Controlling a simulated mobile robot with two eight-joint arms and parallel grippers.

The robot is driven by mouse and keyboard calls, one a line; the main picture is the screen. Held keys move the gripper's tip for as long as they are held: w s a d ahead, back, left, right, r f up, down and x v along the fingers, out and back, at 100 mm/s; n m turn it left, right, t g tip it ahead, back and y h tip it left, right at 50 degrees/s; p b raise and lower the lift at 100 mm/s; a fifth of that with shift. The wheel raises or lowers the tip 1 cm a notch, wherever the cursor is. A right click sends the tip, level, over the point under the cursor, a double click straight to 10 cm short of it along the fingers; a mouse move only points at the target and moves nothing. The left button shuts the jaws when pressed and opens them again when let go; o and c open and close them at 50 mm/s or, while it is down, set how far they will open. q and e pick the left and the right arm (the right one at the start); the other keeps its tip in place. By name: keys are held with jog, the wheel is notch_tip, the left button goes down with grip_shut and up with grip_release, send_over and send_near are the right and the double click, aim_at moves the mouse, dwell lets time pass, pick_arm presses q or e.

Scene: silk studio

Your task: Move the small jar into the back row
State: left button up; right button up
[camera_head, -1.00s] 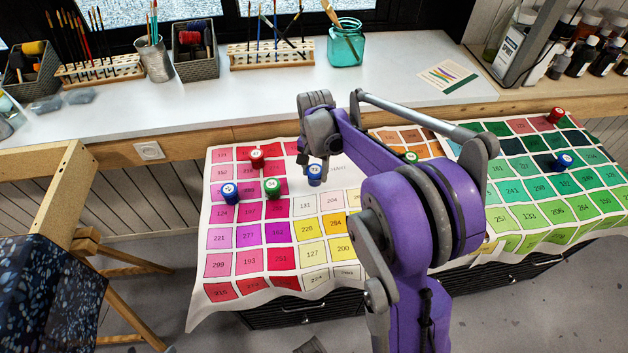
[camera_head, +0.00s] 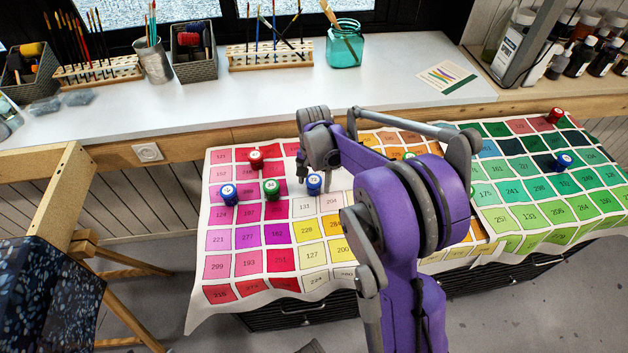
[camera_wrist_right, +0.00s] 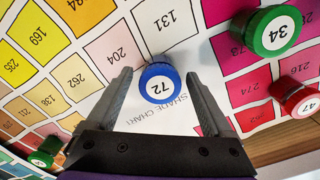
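A blue-lidded jar marked 72 (camera_head: 314,184) stands upright on the left printed shade chart (camera_head: 218,268). In the right wrist view the same jar (camera_wrist_right: 160,85) is between the spread fingers of my right gripper (camera_wrist_right: 159,78), with a gap on each side. That gripper is open; in the head view my arm mostly hides it. A green jar 34 (camera_head: 271,189), a red jar 47 (camera_head: 256,159) and another blue jar (camera_head: 229,194) stand to the left. Green jar 34 (camera_wrist_right: 273,30) and red jar 47 (camera_wrist_right: 299,100) also show in the wrist view. My left gripper is not in view.
A green jar (camera_wrist_right: 43,152), mostly hidden by my arm in the head view, stands farther right. A red jar (camera_head: 555,116) and a blue jar (camera_head: 563,162) stand on the right green chart. The white counter (camera_head: 250,100) behind holds brushes and a teal glass jar (camera_head: 344,46).

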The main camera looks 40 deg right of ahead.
aim_at(314, 180)
jog(key=shift+r, duration=0.4)
notch_tip(314, 180, up, 11)
jog(key=p, duration=0.1)
jog(key=s+a+f+n+t, duration=0.2)
jog(key=s+a+n, duration=0.4)
jog(key=s+a, duration=0.3)
jog(key=s+a+f+n+t, duration=0.3)
jog(key=s+a+n, duration=0.3)
jog(key=s+a, duration=0.3)
jog(key=shift+s+f+n, duration=0.2)
jog(key=shift+s+n, duration=0.1)
jog(key=shift+s, duration=0.25)
